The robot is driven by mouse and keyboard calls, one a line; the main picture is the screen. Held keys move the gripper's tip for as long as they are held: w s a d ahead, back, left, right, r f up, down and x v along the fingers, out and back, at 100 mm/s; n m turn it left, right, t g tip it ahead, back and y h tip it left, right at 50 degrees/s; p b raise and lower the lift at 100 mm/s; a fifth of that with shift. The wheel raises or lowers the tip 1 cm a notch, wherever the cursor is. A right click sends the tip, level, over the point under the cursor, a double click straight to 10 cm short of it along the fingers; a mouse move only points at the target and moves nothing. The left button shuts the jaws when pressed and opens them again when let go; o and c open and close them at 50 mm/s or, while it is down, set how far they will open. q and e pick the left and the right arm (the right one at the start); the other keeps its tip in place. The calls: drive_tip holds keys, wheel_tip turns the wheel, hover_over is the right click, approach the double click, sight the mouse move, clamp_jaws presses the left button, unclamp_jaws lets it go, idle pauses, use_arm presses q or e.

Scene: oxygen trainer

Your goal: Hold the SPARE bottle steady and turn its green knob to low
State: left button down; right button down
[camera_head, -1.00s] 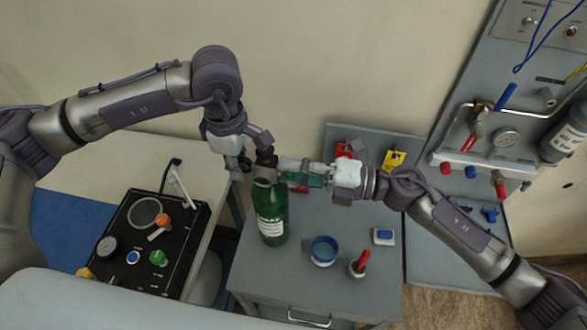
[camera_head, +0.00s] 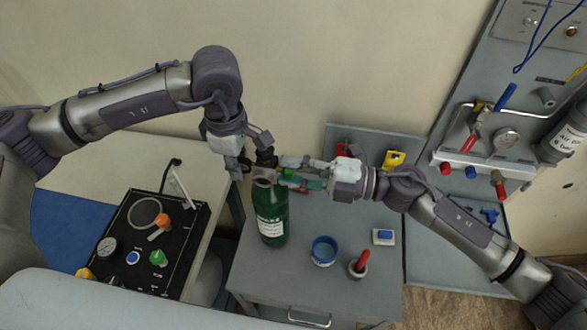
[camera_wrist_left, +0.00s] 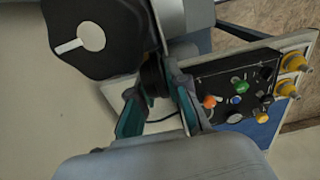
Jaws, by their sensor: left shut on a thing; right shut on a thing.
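The dark green bottle (camera_head: 271,222) with a white label stands upright at the left of the grey cart; its lettering is too small to read. My left gripper (camera_head: 256,161) is shut on the dark fitting at the bottle's top. In the left wrist view its teal-edged fingers (camera_wrist_left: 158,100) lie either side of a dark stem, beside a large black round part (camera_wrist_left: 90,42) with a white disc and pointer. My right gripper (camera_head: 289,175) comes from the right, shut beside the bottle's top. A bright green bit, seemingly the green knob (camera_head: 287,172), shows between its fingers, mostly hidden.
On the cart top (camera_head: 290,273) stand a blue-rimmed cup (camera_head: 324,251), a red-handled item (camera_head: 360,264) and a blue-white block (camera_head: 383,237). Left is a black control panel (camera_head: 150,240) with knobs. A grey wall panel (camera_head: 470,110) stands right.

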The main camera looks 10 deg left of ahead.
drive_tip(key=shift+w+f, duration=0.1)
drive_tip(key=c, duration=0.8)
unclamp_jaws()
drive_tip(key=d, duration=1.2)
drive_tip(key=shift+s, duration=0.2)
use_arm(q)
drive_tip(key=c, duration=1.1)
unclamp_jaws()
